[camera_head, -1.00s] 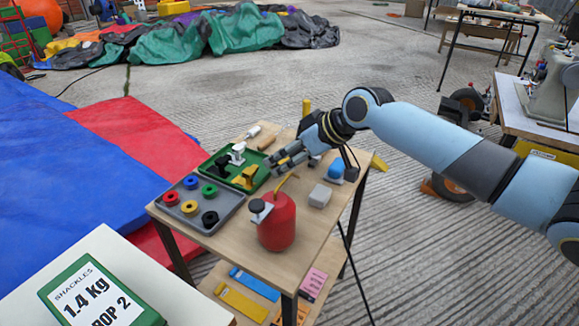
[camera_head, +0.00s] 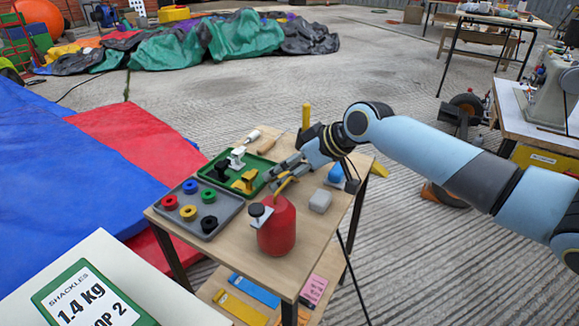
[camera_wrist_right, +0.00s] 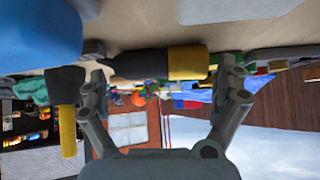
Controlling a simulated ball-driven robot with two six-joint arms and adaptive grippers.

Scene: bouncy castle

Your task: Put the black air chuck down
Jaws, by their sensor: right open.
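A black T-shaped piece, which looks like the black air chuck (camera_head: 222,167), stands in the green tray (camera_head: 203,174) on the small wooden table, beside a white one (camera_head: 237,157) and a yellow one (camera_head: 245,182). My right gripper (camera_head: 279,179) is over the table, right of the tray and behind the red canister, apart from the black piece. In the right wrist view its fingers (camera_wrist_right: 165,88) are spread with nothing held. A black and yellow thing (camera_wrist_right: 157,64) lies on the table beyond them. My left gripper is not in view.
A red canister (camera_head: 277,228) stands at the table's front. A grey tray (camera_head: 224,218) holds several coloured rings. A grey block (camera_head: 320,199) and a blue domed thing (camera_head: 336,173) are on the right. A yellow post (camera_head: 306,116) rises at the back.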

